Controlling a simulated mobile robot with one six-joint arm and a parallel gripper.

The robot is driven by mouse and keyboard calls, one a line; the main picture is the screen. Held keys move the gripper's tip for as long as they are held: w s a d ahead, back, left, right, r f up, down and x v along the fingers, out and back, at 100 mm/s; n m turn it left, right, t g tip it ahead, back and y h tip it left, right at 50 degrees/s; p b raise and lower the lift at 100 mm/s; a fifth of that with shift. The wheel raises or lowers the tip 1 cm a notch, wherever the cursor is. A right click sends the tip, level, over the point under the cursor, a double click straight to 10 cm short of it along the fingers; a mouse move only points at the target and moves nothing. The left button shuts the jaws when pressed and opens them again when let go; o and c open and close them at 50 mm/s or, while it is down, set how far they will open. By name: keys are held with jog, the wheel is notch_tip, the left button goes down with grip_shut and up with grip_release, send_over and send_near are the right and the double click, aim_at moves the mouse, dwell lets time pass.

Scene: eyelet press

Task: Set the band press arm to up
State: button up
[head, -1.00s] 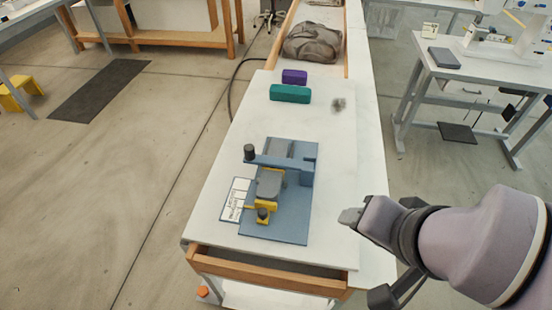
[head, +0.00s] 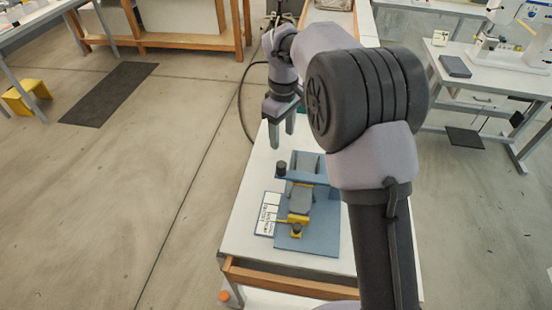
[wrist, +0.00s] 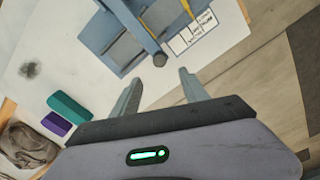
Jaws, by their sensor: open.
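The press (head: 318,235) is a blue base on the white table, with a grey block and a yellow part in its middle. A blue bar (head: 310,180) crosses it, looking low and roughly level, with a black knob (head: 281,168) at its left end. The bar (wrist: 135,22) and knob (wrist: 159,60) also show in the wrist view. My gripper (head: 280,138) is open and empty, pointing down above the table just beyond the knob. In the wrist view the knob lies just ahead of and between my fingertips (wrist: 160,80), apart from them. My arm hides the press's right side in the head view.
A second dark knob (head: 296,229) stands on the yellow part at the front. A printed label card (head: 266,214) lies left of the base. Teal (wrist: 68,106) and purple (wrist: 56,123) blocks and a grey bag (wrist: 27,145) lie farther along the table.

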aim_at(282, 164)
notch_tip(282, 164, down, 14)
jog(key=b, duration=0.4)
jog(key=shift+f, duration=0.15)
grip_shut()
dwell(0.9)
